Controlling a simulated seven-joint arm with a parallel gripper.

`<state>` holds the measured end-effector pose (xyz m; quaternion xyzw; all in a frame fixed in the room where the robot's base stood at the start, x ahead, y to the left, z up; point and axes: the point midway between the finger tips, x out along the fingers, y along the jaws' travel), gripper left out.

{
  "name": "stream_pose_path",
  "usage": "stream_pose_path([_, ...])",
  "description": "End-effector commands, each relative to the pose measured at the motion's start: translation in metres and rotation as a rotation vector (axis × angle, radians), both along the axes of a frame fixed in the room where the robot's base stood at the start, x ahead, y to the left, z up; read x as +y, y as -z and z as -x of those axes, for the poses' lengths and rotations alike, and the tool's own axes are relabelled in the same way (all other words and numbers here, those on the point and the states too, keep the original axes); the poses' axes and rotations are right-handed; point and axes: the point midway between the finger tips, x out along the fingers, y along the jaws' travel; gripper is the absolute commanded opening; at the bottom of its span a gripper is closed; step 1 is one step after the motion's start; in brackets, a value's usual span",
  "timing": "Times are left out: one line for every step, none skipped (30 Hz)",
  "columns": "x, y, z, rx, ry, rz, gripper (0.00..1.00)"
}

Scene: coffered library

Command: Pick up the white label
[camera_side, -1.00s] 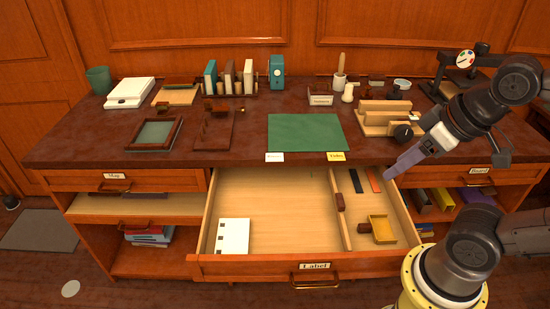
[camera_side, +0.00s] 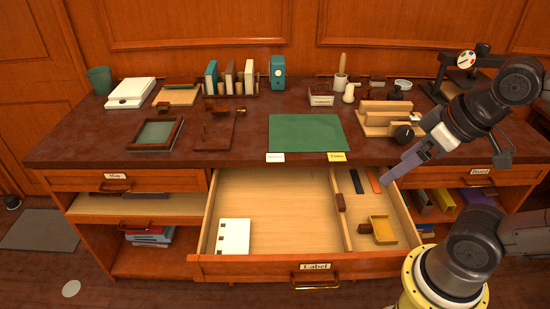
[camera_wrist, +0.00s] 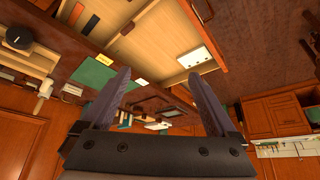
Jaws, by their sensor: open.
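The white label (camera_side: 275,157) is a small pale card at the front edge of the desktop, below the left part of the green mat (camera_side: 300,133). A yellow label (camera_side: 337,157) lies to its right. In the wrist view, a small pale card that looks like the white label (camera_wrist: 142,82) shows beside my left finger, with the yellow label (camera_wrist: 72,89) further left. My gripper (camera_side: 387,181) is open and empty. It hangs above the right side of the open drawer, right of both labels and apart from them. In the wrist view its fingers (camera_wrist: 160,76) stand spread.
The open drawer (camera_side: 316,266) holds a white block (camera_side: 233,236), a divider and a yellow tray (camera_side: 382,229). A wooden frame (camera_side: 156,133) lies left on the desk. A wooden rack (camera_side: 385,121) with a black knob stands right of the mat. Space above the drawer's middle is clear.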

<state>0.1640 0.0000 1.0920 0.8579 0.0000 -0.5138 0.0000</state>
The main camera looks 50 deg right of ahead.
Motion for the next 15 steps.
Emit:
stream_pose_path([0.0,0.0,0.0,0.0,0.0,0.0,1.0])
stream_pose_path([0.0,0.0,0.0,0.0,0.0,0.0,1.0])
stream_pose_path([0.0,0.0,0.0,0.0,0.0,0.0,1.0])
stream_pose_path([0.0,0.0,0.0,0.0,0.0,0.0,1.0])
stream_pose_path([0.0,0.0,0.0,0.0,0.0,0.0,1.0])
stream_pose_path([0.0,0.0,0.0,0.0,0.0,0.0,1.0])
stream_pose_path([0.0,0.0,0.0,0.0,0.002,-0.001,1.0])
stream_pose_path([0.0,0.0,0.0,0.0,0.007,-0.004,1.0])
stream_pose_path([0.0,0.0,0.0,0.002,0.019,-0.01,1.0])
stream_pose_path([0.0,0.0,0.001,0.005,0.033,-0.017,1.0])
stream_pose_path([0.0,0.001,0.002,0.009,0.052,-0.026,1.0])
stream_pose_path([-0.001,-0.006,-0.001,-0.002,0.084,-0.042,1.0])
stream_pose_path([-0.001,-0.016,-0.004,-0.017,0.111,-0.055,1.0])
stream_pose_path([-0.002,-0.024,-0.009,-0.03,0.136,-0.068,1.0])
stream_pose_path([-0.002,-0.035,-0.017,-0.037,0.169,-0.083,1.0])
